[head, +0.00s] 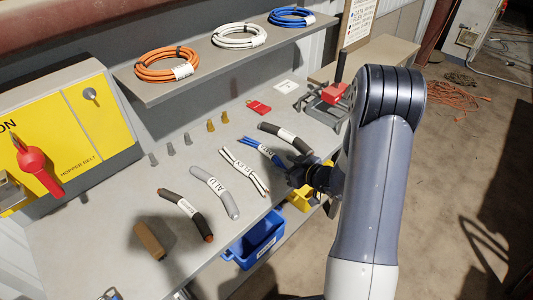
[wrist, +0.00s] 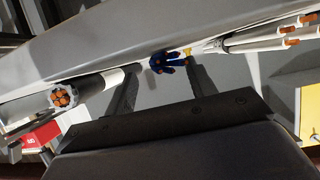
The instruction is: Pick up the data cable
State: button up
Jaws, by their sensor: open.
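The data cable (head: 254,146) is a short bundle of blue strands with a white label, lying on the grey bench top. Its right end is close to my gripper (head: 299,174), which partly hides it in the head view. In the wrist view the blue cut end of the cable (wrist: 167,63) shows between the two dark fingers of my gripper (wrist: 162,72), which stand apart. From these views I cannot tell whether a finger touches the cable.
A thick black cable (head: 299,143) lies just behind the data cable, and a white multi-strand cable (head: 236,166) lies to its left. A grey cable (head: 227,203) lies farther left. A blue bin (head: 262,241) and a yellow bin (head: 299,202) are below the bench's front edge.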

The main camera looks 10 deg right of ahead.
aim_at(280, 161)
jog(key=x, duration=0.3)
jog(key=shift+w+r, duration=0.15)
jog(key=shift+w, duration=0.1)
jog(key=shift+c, duration=0.4)
jog(key=c, duration=1.1)
